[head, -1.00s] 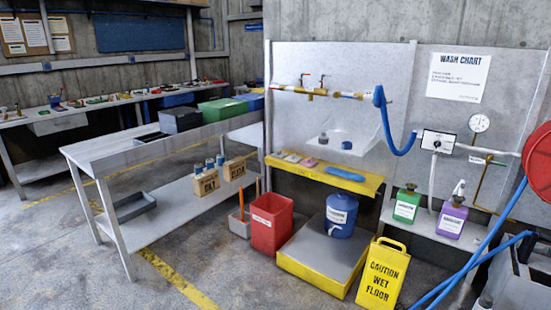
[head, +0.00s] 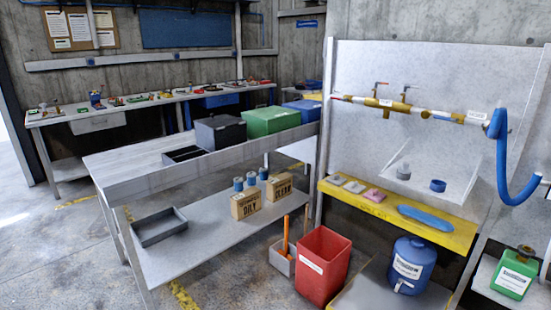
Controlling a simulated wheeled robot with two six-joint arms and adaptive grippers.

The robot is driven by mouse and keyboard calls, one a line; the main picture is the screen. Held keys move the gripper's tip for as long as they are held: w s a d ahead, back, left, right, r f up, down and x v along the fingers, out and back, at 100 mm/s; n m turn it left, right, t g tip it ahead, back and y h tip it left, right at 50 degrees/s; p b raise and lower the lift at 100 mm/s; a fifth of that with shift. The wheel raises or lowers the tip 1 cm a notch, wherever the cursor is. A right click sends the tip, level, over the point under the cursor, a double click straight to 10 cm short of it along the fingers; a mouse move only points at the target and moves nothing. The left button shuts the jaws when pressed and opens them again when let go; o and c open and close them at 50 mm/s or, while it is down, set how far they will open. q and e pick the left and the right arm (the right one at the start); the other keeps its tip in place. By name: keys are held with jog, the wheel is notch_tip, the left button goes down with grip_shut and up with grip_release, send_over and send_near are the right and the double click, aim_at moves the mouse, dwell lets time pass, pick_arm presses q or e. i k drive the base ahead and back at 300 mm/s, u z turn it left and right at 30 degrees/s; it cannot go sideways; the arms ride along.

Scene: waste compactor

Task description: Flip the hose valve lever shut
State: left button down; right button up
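A white pipe with brass fittings (head: 385,103) runs along the pale wash panel at the right. Two small levers stand up from the brass part, a left one (head: 380,86) with a red tip and a right one (head: 408,90). They are too small to tell their exact setting. A blue hose (head: 497,150) hangs from the right end of the pipe and loops down. I cannot tell which lever belongs to the hose. Neither of my grippers is in view.
Below the pipe are a sloped basin (head: 420,178) and a yellow shelf (head: 455,238). A red bin (head: 322,265), a blue jug (head: 411,265) and a green bottle (head: 515,272) stand lower. A grey workbench (head: 190,240) stands left. Bare floor shows at far left.

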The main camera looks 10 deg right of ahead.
aim_at(435, 116)
jog(key=z, duration=0.15)
jog(key=i, duration=1.3)
jog(key=z, duration=1.35)
jog(key=i, duration=0.8)
jog(key=z, duration=0.9)
